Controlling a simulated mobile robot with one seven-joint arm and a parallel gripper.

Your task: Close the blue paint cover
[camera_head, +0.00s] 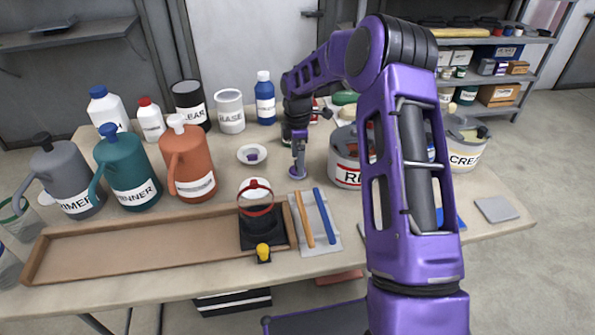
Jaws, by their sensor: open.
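My purple arm crosses the right half of the view, and my gripper (298,172) points down near the table's middle, left of the white can with a red label (345,165). It is open; nothing shows held in it. A blue patch (431,152) shows beside my arm, behind it; it may belong to a blue paint can, but most of it is hidden. A flat blue piece (450,219) lies on the table right of my arm, partly covered; I cannot tell whether it is the blue cover. The blue can's opening is not visible.
A cream-labelled can (465,155) stands right of my arm. Grey, teal and orange jugs (190,165) stand at the left. A brown tray (150,259), a black stand with a red ring (260,230) and a board with sticks (313,226) fill the front edge.

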